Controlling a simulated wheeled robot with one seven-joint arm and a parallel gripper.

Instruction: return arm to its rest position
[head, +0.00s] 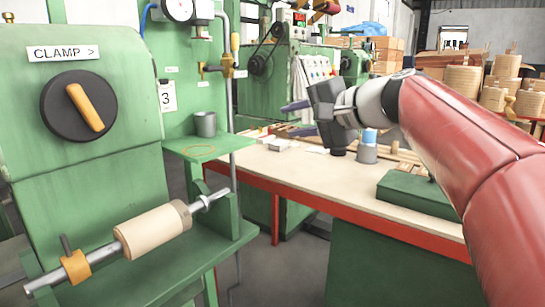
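My gripper (292,119) is raised above the workbench, right of the green machine. Its two dark fingers point left and stand apart, with nothing seen between them. My red arm reaches in from the right edge to the gripper. The gripper is clear of the clamp knob (84,106), a black disc with an orange handle tilted down to the right, under a "CLAMP >" label (62,53). A pale coil (153,231) sits on a metal shaft at the lower left, apart from the gripper.
The workbench (330,187) has a red edge and holds a grey cup with a blue top (367,148), wooden strips and a green block (416,194). A grey cup (205,124) stands on a small green shelf. Wooden spools (463,80) stand at the back right.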

